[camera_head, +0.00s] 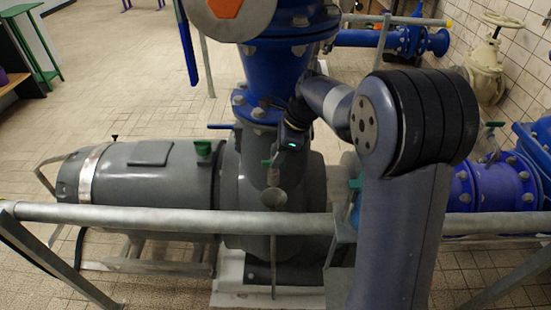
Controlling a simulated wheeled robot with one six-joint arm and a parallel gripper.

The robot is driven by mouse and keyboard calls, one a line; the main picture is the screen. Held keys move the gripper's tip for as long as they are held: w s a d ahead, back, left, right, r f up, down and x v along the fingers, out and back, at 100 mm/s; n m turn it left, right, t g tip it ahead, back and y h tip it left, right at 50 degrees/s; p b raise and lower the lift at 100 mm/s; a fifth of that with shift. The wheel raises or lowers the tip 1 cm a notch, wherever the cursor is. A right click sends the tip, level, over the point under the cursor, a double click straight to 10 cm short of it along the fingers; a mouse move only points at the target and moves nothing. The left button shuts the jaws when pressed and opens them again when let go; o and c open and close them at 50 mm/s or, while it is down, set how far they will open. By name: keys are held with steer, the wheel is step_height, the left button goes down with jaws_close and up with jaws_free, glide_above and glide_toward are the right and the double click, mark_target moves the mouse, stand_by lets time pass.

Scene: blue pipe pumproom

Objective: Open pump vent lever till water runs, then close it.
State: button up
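The grey pump (232,185) stands behind the railing, under a blue vertical pipe (275,66). A small green lever (265,163) shows at the front of the pump casing, beside a small valve fitting. Below it is a small funnel (273,198) with a thin drain pipe running down to the floor. No water can be made out. My gripper (279,160) points down right beside the lever, with a green light on its body. Its fingers are dark and too small to tell whether they touch the lever or are open.
A grey horizontal railing (140,216) crosses in front of the pump. A green cap (203,148) sits on the motor. Blue flanged pipes (487,187) fill the right side, with a beige valve (486,70) by the tiled wall. The floor at upper left is mostly clear.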

steer(key=shift+a+f, duration=0.25)
steer(key=shift+f, duration=0.35)
steer(key=shift+c, duration=0.5)
jaws_close()
